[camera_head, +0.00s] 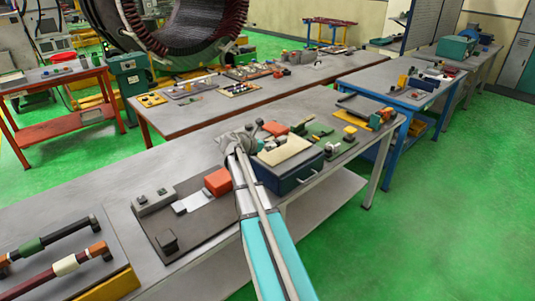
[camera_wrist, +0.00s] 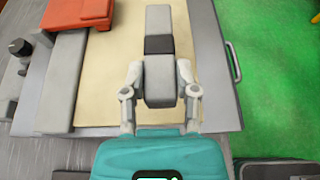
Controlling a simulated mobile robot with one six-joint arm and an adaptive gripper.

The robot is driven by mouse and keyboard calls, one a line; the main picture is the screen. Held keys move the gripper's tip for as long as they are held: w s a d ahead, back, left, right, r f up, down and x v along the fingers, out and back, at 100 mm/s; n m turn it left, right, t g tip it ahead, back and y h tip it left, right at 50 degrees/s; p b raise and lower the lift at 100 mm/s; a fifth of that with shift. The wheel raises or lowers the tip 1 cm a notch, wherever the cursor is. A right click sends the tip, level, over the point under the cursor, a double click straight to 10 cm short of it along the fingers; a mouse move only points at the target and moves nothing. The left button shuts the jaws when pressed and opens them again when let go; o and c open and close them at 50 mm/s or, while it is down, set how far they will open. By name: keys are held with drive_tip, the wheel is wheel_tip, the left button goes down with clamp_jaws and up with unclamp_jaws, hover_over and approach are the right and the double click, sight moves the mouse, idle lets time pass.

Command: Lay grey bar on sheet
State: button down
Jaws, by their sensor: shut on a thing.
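My gripper (camera_wrist: 160,85) is shut on a grey bar (camera_wrist: 158,22) with a dark band across its middle. The bar points away from my wrist, above the beige sheet (camera_wrist: 108,85). I cannot tell whether the bar touches the sheet. In the head view, the sheet (camera_head: 285,151) lies on top of a dark blue drawer box (camera_head: 300,177). My gripper (camera_head: 240,143) is at the sheet's left end there, and the held bar is hard to make out.
In the wrist view, an orange block (camera_wrist: 78,14) and a second grey piece (camera_wrist: 65,75) lie along the sheet's left side. A drawer handle (camera_wrist: 233,62) is at the right. In the head view, another orange block (camera_head: 217,181) sits on a dark mat (camera_head: 195,222).

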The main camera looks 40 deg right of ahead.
sight(270, 157)
drive_tip(key=shift+w+d+f+b, duration=0.15)
drive_tip(key=shift+f+b, duration=0.35)
drive_tip(key=shift+f, duration=0.05)
drive_tip(key=shift+w+d+f+b, duration=0.1)
drive_tip(key=shift+d+f+b, duration=0.05)
drive_tip(key=shift+f+b, duration=1.2)
drive_tip(key=shift+f, duration=0.1)
drive_tip(key=shift+f, duration=0.15)
drive_tip(key=shift+c, duration=1.8)
unclamp_jaws()
drive_tip(key=shift+r, duration=0.3)
drive_tip(key=p+v, duration=0.4)
drive_tip(key=v, duration=0.8)
drive_tip(key=shift+p, duration=0.3)
drive_tip(key=shift+f, duration=0.1)
